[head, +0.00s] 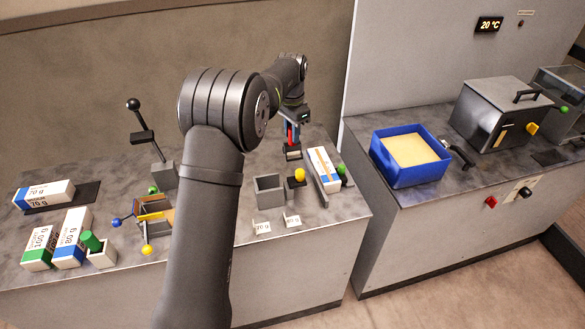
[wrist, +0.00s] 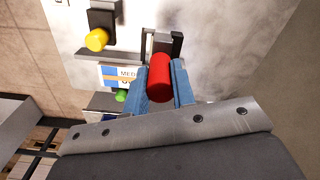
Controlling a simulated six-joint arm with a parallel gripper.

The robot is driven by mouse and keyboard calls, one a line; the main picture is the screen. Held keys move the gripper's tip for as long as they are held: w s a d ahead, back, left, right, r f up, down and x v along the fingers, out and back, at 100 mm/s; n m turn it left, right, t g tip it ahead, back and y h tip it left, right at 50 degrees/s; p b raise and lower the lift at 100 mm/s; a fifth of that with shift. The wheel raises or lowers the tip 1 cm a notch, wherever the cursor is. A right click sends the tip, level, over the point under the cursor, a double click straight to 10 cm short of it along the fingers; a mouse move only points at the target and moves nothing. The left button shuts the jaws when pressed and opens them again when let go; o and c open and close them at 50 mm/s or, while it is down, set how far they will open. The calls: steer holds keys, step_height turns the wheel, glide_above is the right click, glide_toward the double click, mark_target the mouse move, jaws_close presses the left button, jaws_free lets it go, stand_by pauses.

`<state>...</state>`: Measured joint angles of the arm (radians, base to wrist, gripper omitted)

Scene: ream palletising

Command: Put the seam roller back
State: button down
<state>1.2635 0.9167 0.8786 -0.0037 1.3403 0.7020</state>
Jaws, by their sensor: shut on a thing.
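The seam roller shows as a red cylindrical handle (wrist: 159,77) in the wrist view. My gripper (wrist: 160,88) is shut on it, with one blue finger on each side. In the head view the red handle (head: 290,133) is upright below my wrist, and my gripper (head: 291,138) is partly hidden. The holder's dark posts (wrist: 176,42) show just beyond the handle in the wrist view. The roller's lower end is hidden, so I cannot tell whether it rests in the holder.
A ream (head: 322,168) lies in a rack right of the holder, near a yellow knob (head: 299,175) and a grey open box (head: 269,191). More reams (head: 72,240) lie at left. A blue tray (head: 398,178) stands on the right counter. Bench behind the holder is clear.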

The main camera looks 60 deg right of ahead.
mark_target(292, 152)
step_height(292, 152, down, 8)
steer(key=shift+r, duration=0.2)
steer(key=shift+f, duration=0.15)
steer(key=c, duration=1.2)
jaws_free()
step_height(292, 152, up, 12)
steer(key=shift+r, duration=0.15)
